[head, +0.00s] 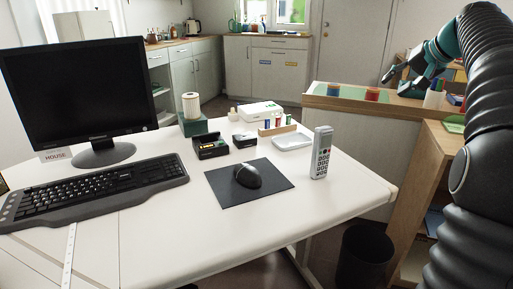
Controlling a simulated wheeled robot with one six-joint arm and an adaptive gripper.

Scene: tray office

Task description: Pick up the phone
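The phone (320,153) is a silver-grey cordless handset with a dark keypad. It stands upright on the white desk (245,222), near the desk's right side. My gripper (393,83), teal and black, is at the upper right, well away from the phone and farther back. Its dark fingers point left and look spread apart, with nothing seen between them.
Left of the phone are a mouse (248,176) on a dark mat (276,183), a grey tray (292,142) and a small rack (278,129). A monitor (75,88) and keyboard (92,192) fill the left. A wooden-edged counter (340,105) stands behind; a black bin (364,252) is below right.

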